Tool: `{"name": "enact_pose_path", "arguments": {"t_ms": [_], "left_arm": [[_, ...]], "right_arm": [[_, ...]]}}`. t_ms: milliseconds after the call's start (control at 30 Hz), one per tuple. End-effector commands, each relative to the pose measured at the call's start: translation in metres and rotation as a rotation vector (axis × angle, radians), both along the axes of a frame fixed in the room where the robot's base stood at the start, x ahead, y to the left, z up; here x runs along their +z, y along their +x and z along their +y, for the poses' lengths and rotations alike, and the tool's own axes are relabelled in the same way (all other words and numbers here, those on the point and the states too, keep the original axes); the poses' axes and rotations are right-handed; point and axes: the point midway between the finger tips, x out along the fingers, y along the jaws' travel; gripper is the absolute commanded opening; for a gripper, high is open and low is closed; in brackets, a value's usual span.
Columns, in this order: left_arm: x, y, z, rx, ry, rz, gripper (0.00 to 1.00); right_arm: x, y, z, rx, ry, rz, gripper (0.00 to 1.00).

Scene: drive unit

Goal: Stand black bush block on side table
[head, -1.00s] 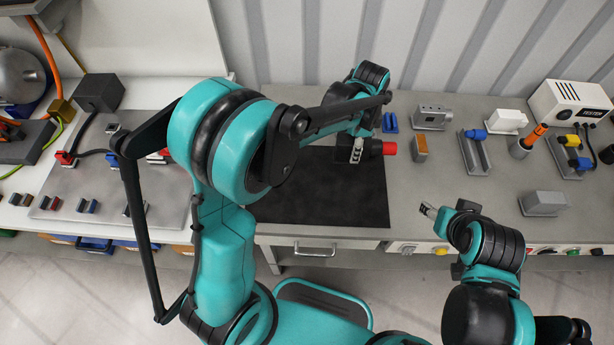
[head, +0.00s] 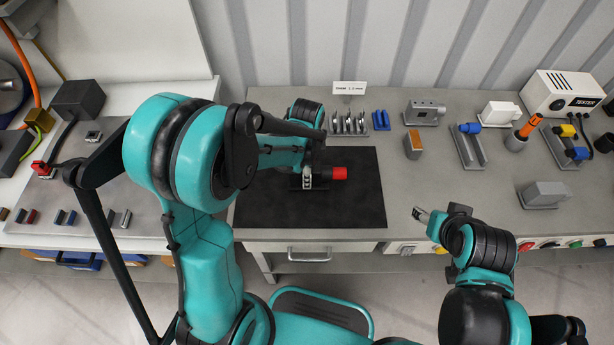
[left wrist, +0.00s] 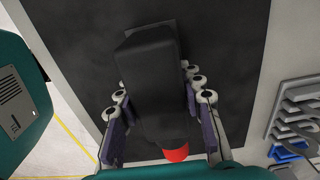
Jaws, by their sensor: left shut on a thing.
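The side table (head: 105,150) at the left has a grey plate and is partly hidden by my left arm. My right gripper (head: 421,214) hangs by the bench's front edge, apart from everything; its jaws are too small to read.
On the side table stand a black box (head: 78,98) with a cable and several small coloured blocks (head: 65,217). Behind the mat are grey clips (head: 348,124) and a blue part (head: 381,120). A white tester (head: 563,92) stands at the right. Much of the mat is clear.

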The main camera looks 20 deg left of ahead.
Motion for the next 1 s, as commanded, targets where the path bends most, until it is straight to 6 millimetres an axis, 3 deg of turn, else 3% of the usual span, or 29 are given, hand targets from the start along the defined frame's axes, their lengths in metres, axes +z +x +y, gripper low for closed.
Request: {"name": "enact_pose_path", "arguments": {"t_ms": [367,400,467,833,1000], "left_arm": [[-0.006,0.000,0.000,0.000,0.000,0.000,0.00],[-0.006,0.000,0.000,0.000,0.000,0.000,0.42],[-0.005,0.000,0.000,0.000,0.000,0.000,0.58],[-0.001,0.000,0.000,0.000,0.000,0.000,0.58],[0.025,0.000,0.000,0.000,0.000,0.000,0.58]], "right_arm": [[-0.004,0.000,0.000,0.000,0.000,0.000,0.53],[-0.004,0.000,0.000,0.000,0.000,0.000,0.53],[-0.003,0.000,0.000,0.000,0.000,0.000,0.53],[0.000,0.000,0.000,0.000,0.000,0.000,0.53],[0.011,0.000,0.000,0.000,0.000,0.000,0.53]]}}
